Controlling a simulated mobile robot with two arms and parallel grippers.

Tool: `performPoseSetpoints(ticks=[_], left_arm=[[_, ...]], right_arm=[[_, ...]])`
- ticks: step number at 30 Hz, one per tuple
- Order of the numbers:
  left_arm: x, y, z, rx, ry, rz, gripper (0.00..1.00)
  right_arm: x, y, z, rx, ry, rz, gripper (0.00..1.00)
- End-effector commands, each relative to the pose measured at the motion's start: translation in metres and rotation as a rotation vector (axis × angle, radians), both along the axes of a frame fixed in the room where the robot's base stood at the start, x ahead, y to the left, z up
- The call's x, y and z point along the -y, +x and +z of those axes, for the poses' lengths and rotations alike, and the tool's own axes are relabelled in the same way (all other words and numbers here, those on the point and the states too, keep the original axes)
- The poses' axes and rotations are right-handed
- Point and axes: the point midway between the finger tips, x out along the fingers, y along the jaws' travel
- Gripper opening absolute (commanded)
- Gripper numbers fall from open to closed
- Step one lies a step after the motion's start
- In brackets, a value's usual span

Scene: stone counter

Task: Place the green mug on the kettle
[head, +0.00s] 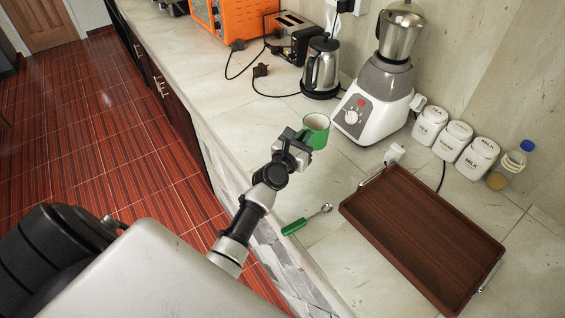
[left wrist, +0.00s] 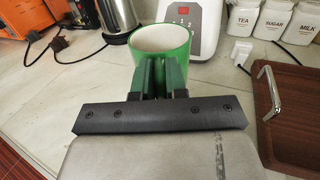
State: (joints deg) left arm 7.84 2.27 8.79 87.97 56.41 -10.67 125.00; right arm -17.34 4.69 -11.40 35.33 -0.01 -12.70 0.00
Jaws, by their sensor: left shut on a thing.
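The green mug (head: 316,131) has a white inside and is upright at the end of my left arm. My left gripper (head: 300,140) is shut on its near side; in the left wrist view the gripper fingers (left wrist: 160,76) meet at the wall of the mug (left wrist: 163,42). I cannot tell whether the mug's base touches the counter. The steel kettle (head: 321,66) with a black handle and lid stands on its black base farther back, beyond the mug. It shows partly in the left wrist view (left wrist: 117,16). My right gripper is not in view.
A white and grey blender (head: 374,98) stands right of the kettle. A black toaster (head: 291,38) and orange oven (head: 221,14) are behind it. Cables lie left of the kettle. A brown tray (head: 423,237), green-handled utensil (head: 307,220) and white canisters (head: 454,139) are on the right.

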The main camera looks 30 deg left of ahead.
Motion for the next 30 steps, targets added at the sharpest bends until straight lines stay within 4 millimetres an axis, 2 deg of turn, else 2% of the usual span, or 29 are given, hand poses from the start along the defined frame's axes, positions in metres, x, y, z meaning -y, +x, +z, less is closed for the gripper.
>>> performPoseSetpoints(ticks=[1,3,10,17,25,30], left_arm=[[-0.012,-0.005,-0.016,0.002,0.006,0.001,0.00],[-0.024,-0.012,-0.025,0.003,0.006,0.000,0.00],[-0.054,-0.027,-0.040,0.004,0.002,0.000,0.00],[-0.060,-0.031,-0.044,0.003,-0.001,-0.001,0.00],[-0.060,-0.031,-0.077,0.003,-0.001,-0.002,0.00],[-0.060,-0.030,-0.080,0.004,0.000,-0.002,0.00]], right_arm=[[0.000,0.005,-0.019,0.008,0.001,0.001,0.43],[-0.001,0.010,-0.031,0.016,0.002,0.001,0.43],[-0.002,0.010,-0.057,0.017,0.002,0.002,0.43],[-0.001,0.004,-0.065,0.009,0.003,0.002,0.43],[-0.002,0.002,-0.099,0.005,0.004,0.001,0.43],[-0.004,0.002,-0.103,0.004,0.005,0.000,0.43]])
